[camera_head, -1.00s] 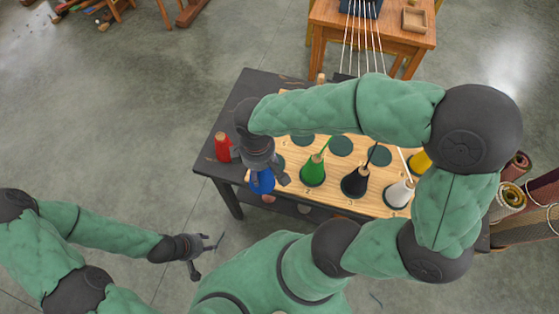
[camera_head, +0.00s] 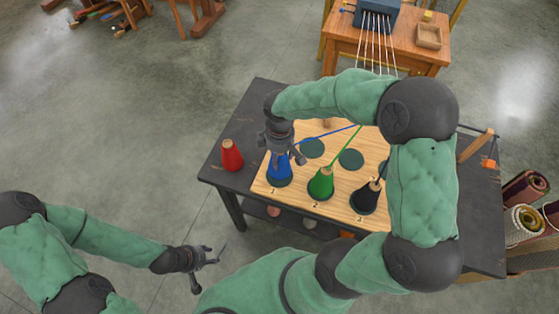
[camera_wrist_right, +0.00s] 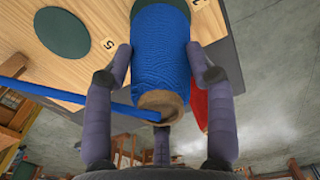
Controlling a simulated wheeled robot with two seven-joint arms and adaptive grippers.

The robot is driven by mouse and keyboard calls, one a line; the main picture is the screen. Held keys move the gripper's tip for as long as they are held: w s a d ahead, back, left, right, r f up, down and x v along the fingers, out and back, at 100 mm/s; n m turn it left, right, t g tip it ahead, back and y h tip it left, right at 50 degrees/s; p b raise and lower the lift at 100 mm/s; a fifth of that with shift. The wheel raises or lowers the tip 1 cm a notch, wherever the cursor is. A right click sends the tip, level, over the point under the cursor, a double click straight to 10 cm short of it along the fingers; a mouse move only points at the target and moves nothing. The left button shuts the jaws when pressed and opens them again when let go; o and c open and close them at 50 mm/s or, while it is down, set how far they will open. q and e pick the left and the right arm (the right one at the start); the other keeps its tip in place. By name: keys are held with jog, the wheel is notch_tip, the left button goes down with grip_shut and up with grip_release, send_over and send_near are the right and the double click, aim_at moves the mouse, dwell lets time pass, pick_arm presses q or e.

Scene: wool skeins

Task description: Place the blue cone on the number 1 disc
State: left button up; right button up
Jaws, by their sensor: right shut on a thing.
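The blue cone (camera_head: 279,170) stands upright at the number 1 disc (camera_head: 287,183), whose dark edge shows around its base. I cannot tell whether the base touches the disc. My right gripper (camera_head: 281,156) is above it and shut on its upper part. In the right wrist view the blue cone (camera_wrist_right: 160,50) sits between both fingers, with its pale brown top towards the camera and a blue strand running left. My left gripper (camera_head: 208,260) is open and empty, off the table at the lower left.
A red cone (camera_head: 232,155) stands on the dark table left of the wooden board (camera_head: 322,135). A green cone (camera_head: 321,184) and a black cone (camera_head: 367,197) stand to the right, with strands attached. Free discs (camera_head: 351,159) lie behind. My right arm hides the board's right part.

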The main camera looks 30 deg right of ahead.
jog(key=shift+f+b, duration=0.45)
jog(key=shift+f, duration=1.05)
jog(key=shift+f, duration=0.2)
jog(key=o, duration=1.3)
notch_tip(320, 180, up, 12)
jog(key=p, duration=0.3)
jog(key=shift+r, duration=0.2)
